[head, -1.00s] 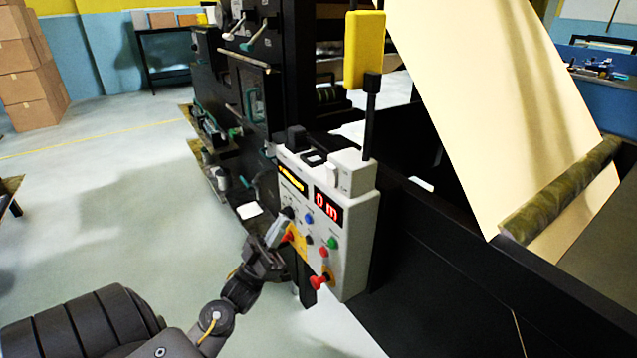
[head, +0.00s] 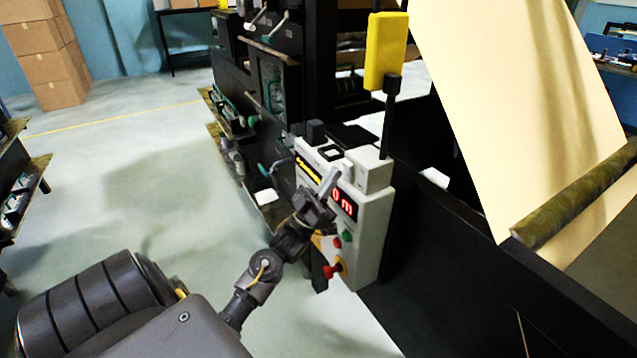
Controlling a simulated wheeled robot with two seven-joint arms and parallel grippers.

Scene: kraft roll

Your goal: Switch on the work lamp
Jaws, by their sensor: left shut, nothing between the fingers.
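A pale control box (head: 372,235) stands beside the black machine. Its face shows a red "0 m" display (head: 343,202), a green button (head: 347,236) and a red knob on a yellow plate (head: 333,269). My left gripper (head: 331,181) is shut and empty, in front of the upper part of this face. It hides the knobs on the left of the face and the display's left edge; I cannot tell whether it touches. A yellow block (head: 385,52) on a black post rises above the box; I cannot tell whether it is the work lamp. My right gripper is out of view.
A wide sheet of kraft paper (head: 520,100) slopes down to a roll (head: 580,200) on the right. A dark machine beam (head: 480,240) runs below it. Cardboard boxes (head: 45,65) are stacked at the back left. The floor (head: 130,170) at left is open.

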